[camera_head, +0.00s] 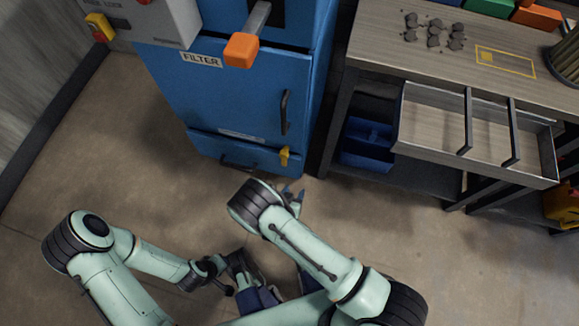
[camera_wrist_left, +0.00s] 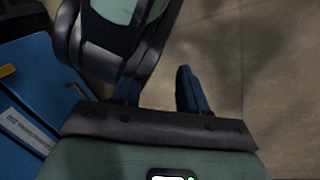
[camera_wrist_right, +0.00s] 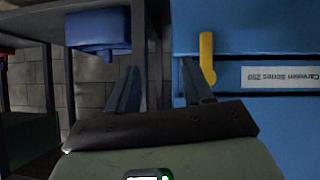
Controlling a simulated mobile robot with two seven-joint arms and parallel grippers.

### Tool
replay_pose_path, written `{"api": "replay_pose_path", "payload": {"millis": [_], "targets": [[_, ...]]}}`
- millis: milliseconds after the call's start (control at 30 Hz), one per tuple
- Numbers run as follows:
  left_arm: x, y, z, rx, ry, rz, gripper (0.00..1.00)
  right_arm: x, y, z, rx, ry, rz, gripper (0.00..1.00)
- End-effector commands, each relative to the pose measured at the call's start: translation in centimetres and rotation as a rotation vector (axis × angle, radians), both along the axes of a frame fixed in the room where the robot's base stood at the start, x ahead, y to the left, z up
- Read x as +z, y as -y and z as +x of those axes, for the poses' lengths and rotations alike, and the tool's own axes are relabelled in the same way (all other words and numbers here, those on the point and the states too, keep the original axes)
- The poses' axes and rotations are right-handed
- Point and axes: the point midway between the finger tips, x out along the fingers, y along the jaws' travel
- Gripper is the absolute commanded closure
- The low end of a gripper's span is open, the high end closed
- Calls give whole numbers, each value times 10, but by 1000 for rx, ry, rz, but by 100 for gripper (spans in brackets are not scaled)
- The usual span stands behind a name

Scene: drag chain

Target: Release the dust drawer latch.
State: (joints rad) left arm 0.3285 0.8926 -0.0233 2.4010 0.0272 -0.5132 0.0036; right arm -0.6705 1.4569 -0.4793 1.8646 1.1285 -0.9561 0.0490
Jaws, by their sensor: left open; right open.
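The yellow dust drawer latch (camera_head: 285,156) sits at the right end of the low blue dust drawer (camera_head: 215,149), below the filter door. My right gripper (camera_head: 292,191) is open and empty, close to the latch and partly hidden by its own arm. In the right wrist view the latch (camera_wrist_right: 207,58) shows hanging beyond the right-hand finger, outside the gap between the fingers; I cannot tell any contact. My left gripper (camera_wrist_left: 155,82) is open and empty, lower in the head view and partly hidden by my right arm. The drawer front (camera_wrist_left: 22,120) shows left in the left wrist view.
The blue filter cabinet (camera_head: 225,105) has a dark door handle (camera_head: 285,112) and an orange-ended lever (camera_head: 242,50). A workbench (camera_head: 385,45) with an open drawer (camera_head: 425,125) stands right, a blue bin (camera_head: 366,143) under it. Floor before the cabinet is clear.

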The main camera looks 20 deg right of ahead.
Motion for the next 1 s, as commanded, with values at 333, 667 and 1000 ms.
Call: {"api": "replay_pose_path", "payload": {"millis": [333, 667, 1000], "targets": [[-47, -6, 13, 12, 17, 15, 57, -7, -61, 40, 14, 269, -20, 49], [-70, -10, -17, 18, -82, 10, 57, -28, -32, 80, 11, 268, -20, 49], [-89, -14, -55, 30, -210, 1, 57, -51, -1, 127, 12, 267, -20, 49]]}}
